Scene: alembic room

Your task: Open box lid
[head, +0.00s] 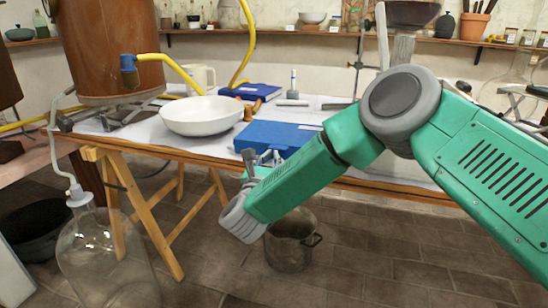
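A blue box (285,137) lies on the near part of the table, and its lid looks shut. A second, smaller blue box (250,91) lies farther back. My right arm comes in from the right, and its green forearm crosses in front of the near box's lower right part. My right gripper (262,158) is at the near box's front edge, partly hidden by my forearm. I cannot tell whether its fingers touch the box or how far apart they are. My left gripper is not in view.
The wooden trestle table (150,147) bears a white bowl (203,115) left of the near box. A large copper vessel (110,45) with a yellow hose (172,63) stands at the left. A glass carboy (105,260) and a pot (290,245) stand on the floor.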

